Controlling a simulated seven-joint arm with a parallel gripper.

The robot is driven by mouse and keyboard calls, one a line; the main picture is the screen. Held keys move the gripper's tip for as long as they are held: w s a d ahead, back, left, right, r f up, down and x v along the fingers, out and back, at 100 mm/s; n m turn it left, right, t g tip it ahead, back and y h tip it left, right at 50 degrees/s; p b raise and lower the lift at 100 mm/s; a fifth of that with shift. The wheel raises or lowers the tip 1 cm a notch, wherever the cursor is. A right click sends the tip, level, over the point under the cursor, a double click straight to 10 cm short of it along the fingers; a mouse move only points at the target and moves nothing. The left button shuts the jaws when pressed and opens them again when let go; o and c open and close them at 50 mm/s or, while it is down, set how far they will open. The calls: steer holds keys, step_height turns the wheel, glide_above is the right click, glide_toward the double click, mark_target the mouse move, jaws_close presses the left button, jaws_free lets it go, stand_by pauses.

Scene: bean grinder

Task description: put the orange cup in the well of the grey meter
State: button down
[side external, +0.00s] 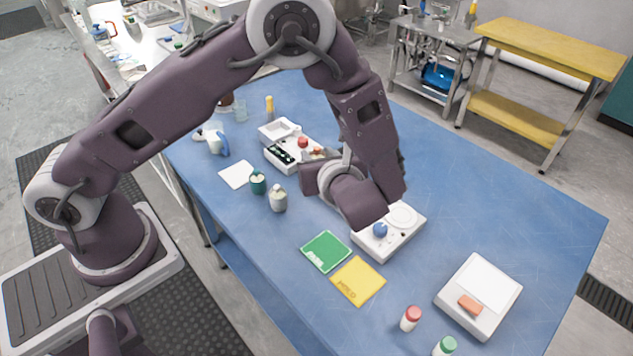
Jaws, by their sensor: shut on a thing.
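My gripper (318,156) hangs from the bent arm over the middle of the blue table, beside the right end of a light grey device. A small orange piece (317,150), seemingly the orange cup, shows at its fingertips, and the gripper is shut on it. The fingers and most of the cup are hidden or too small to make out. The light grey device, seemingly the grey meter (268,133), has a recess at its back left, a dark panel with green parts and a red knob. I cannot tell whether the cup touches it.
A white device with a blue knob (380,230) stands right of the gripper, partly behind my arm. Green (326,251) and yellow (358,281) cards lie in front. Bottles (278,200) stand left; a white scale-like box (479,297) sits front right.

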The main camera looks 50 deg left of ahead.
steer(key=w+a, duration=0.5)
steer(key=w, duration=0.2)
steer(key=shift+y, duration=0.3)
step_height(320, 180, down, 9)
steer(key=shift+s+r, duration=0.15)
steer(key=shift+r, duration=0.05)
steer(key=shift+d+f, duration=0.1)
steer(key=c, duration=0.9)
jaws_free()
steer(key=shift+c, duration=0.2)
